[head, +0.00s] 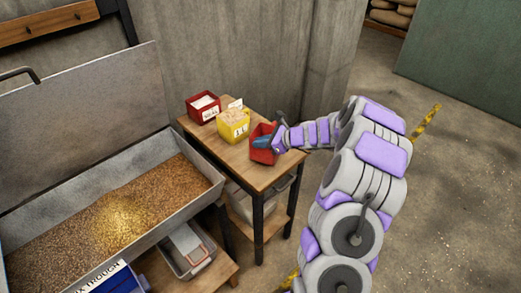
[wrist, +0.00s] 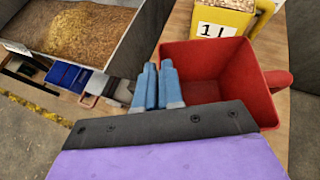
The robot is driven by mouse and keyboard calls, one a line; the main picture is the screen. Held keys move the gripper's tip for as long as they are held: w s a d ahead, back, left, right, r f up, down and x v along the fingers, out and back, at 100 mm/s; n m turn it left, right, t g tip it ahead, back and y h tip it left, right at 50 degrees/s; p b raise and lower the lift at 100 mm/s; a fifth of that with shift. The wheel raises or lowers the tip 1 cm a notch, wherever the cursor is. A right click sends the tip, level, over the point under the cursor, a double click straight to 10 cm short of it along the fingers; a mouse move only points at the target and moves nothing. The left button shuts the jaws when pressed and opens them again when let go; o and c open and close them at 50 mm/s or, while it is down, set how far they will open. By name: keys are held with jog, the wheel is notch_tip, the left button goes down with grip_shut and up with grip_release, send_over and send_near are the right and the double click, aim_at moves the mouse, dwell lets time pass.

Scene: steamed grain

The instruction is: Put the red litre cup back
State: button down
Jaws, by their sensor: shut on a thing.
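The red litre cup (head: 264,154) is at the front right end of the small wooden table (head: 196,134). My gripper (head: 279,139) reaches it from the right in the head view. In the wrist view, the blue fingers (wrist: 159,88) are close together at the left wall of the red cup (wrist: 215,62), shut on it. The visible inside of the cup looks empty, and its handle sticks out at the right. The cup looks upright and at tabletop height; I cannot tell whether its base touches the wood. My wrist hides its near side.
A yellow cup (head: 233,126) marked 1 L, filled with pale material, stands beside the red cup. A second red container (head: 203,107) with a white label stands farther back. The grain trough (head: 205,184) is left of the table, a concrete wall behind. Open floor lies right.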

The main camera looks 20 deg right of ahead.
aim_at(264, 156)
jog(key=f, duration=0.1)
jog(key=f+b, duration=0.1)
jog(key=f, duration=0.1)
jog(key=shift+w+f+b, duration=0.35)
jog(key=shift+f+b, duration=0.05)
jog(key=shift+r, duration=0.15)
jog(key=c, duration=1.3)
grip_release()
jog(key=shift+o, duration=0.2)
